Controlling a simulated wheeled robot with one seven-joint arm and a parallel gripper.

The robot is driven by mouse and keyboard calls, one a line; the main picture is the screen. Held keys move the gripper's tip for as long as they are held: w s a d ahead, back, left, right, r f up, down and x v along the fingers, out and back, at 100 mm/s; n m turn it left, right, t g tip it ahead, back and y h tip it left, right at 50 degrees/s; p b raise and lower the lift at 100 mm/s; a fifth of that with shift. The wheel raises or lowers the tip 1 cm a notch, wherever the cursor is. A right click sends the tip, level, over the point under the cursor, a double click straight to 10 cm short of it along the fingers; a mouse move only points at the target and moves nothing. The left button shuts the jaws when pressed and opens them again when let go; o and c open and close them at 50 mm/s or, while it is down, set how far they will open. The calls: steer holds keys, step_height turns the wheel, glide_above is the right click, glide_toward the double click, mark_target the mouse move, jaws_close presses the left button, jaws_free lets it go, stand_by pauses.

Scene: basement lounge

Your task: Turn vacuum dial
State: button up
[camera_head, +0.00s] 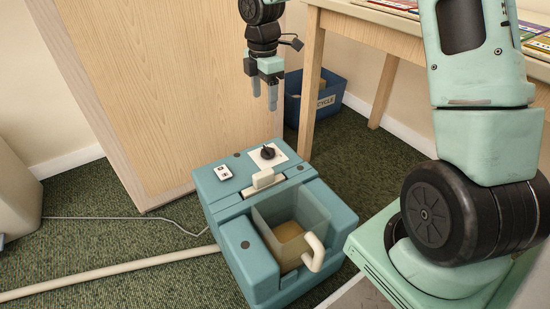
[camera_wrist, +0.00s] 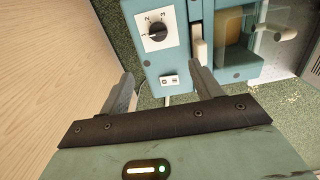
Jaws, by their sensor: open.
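The teal vacuum (camera_head: 225,200) stands on the green carpet in the head view. Its black dial (camera_head: 267,152) sits on a white plate on the top, near the back right.
A small white switch plate (camera_head: 223,173) lies left of the dial. A wooden panel (camera_head: 150,80) stands behind the vacuum. A table leg (camera_head: 311,85) and a blue recycling bin (camera_head: 325,98) are at the back right. A pale hose (camera_head: 110,272) lies on the carpet at left.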

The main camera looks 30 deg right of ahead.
mark_target(268, 148)
steer(key=f+b, duration=0.3)
steer(key=f, duration=0.3)
steer(key=f+b, duration=0.4)
steer(key=f, duration=0.2)
steer(key=f+b, duration=0.3)
steer(key=f, duration=0.3)
steer(key=shift+w+d, duration=0.1)
steer(key=shift+d, duration=0.3)
steer(key=c, duration=1)
